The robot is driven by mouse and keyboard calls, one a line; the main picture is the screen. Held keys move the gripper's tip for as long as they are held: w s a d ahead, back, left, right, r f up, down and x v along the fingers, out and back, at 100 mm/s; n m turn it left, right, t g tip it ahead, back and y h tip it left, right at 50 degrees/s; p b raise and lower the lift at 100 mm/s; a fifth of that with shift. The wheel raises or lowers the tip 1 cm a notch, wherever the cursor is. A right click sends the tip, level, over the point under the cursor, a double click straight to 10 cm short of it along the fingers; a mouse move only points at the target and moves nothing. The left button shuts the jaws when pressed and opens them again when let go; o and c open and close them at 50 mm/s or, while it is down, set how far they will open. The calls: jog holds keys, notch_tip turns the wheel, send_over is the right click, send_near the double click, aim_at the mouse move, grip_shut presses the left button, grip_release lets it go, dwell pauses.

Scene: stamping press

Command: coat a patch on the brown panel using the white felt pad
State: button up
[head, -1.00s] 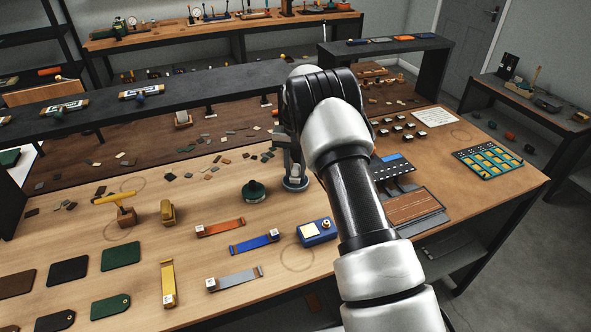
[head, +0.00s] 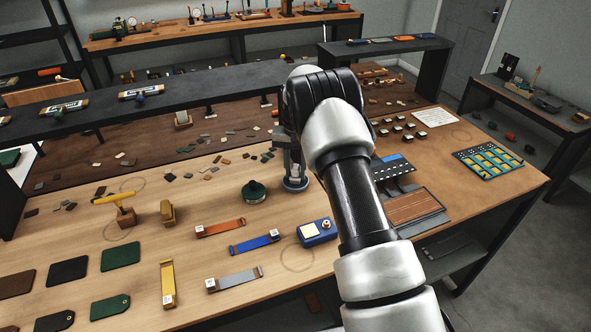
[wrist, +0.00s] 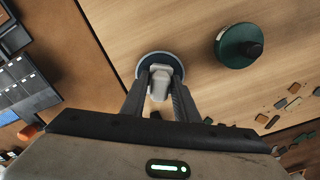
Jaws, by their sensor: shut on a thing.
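My gripper (wrist: 160,88) is shut on the pale, whitish knob (wrist: 160,76) of a round pad with a grey disc and dark blue rim, which I take for the white felt pad. In the head view the pad's disc (head: 295,184) shows below my gripper, at or just above the wooden bench top; I cannot tell if it touches. Its underside is hidden. A brown panel with light lines (head: 411,206) lies on a grey plate to the right, partly behind my arm. A plain dark brown piece (head: 16,283) lies at the far left.
A dark green round pad with a knob (head: 254,192) stands left of my gripper. A blue box with a cream top (head: 316,231) and orange, blue and grey straps lie in front. A black slotted block (head: 393,172) is right. A dark raised shelf (head: 190,94) runs behind.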

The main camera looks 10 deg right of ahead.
aim_at(296, 167)
jog(key=shift+r+p, duration=1.5)
jog(key=shift+r, duration=1.95)
jog(key=shift+s, duration=0.1)
